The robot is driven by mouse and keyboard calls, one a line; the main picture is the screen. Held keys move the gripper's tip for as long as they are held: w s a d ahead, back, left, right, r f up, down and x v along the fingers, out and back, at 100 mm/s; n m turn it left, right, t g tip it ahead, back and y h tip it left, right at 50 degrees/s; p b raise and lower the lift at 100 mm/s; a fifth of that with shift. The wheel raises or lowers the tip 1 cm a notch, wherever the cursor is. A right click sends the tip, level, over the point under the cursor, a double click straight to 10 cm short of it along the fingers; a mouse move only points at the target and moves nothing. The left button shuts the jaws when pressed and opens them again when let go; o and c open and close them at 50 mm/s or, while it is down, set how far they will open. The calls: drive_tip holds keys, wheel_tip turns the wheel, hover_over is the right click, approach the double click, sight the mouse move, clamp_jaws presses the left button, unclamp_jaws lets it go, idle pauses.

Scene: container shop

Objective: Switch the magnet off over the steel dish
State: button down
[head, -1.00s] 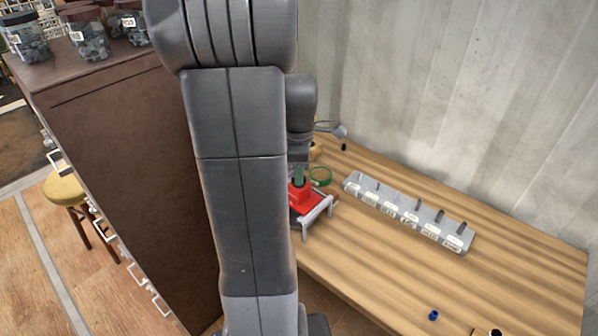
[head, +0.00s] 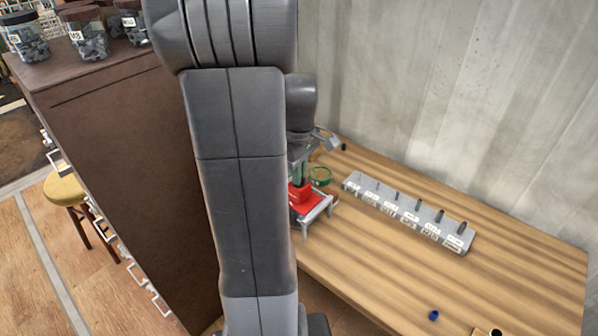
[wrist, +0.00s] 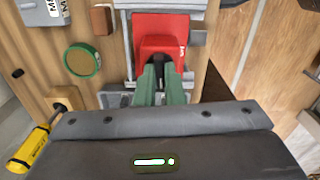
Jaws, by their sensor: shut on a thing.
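A red block (wrist: 161,32) with a raised red part sits in a grey, legged frame (wrist: 196,38); I take it for the magnet. It also shows in the head view (head: 300,194), half hidden behind my arm. My gripper (wrist: 161,82) has green fingers, close together and shut on the raised red part. In the head view my gripper (head: 299,176) comes down from above onto the red block. A round green-rimmed piece (wrist: 83,61) lies on the table beside the frame, also in the head view (head: 320,176). I cannot tell whether it is the steel dish.
A grey labelled rack with upright pegs (head: 410,215) stands on the wooden table to the right. A small blue piece (head: 433,315) lies near the front. A yellow-handled tool (wrist: 30,148) lies near the gripper. A brown cabinet (head: 120,150) stands left; the table's right side is mostly clear.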

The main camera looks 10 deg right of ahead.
drive_tip(key=shift+m, duration=0.6)
drive_tip(key=c, duration=1.5)
unclamp_jaws()
drive_tip(key=shift+r, duration=0.1)
wheel_tip(320, 180, up, 14)
drive_tip(key=shift+f+b, duration=0.15)
drive_tip(key=shift+b, duration=0.25)
drive_tip(key=shift+f, duration=0.15)
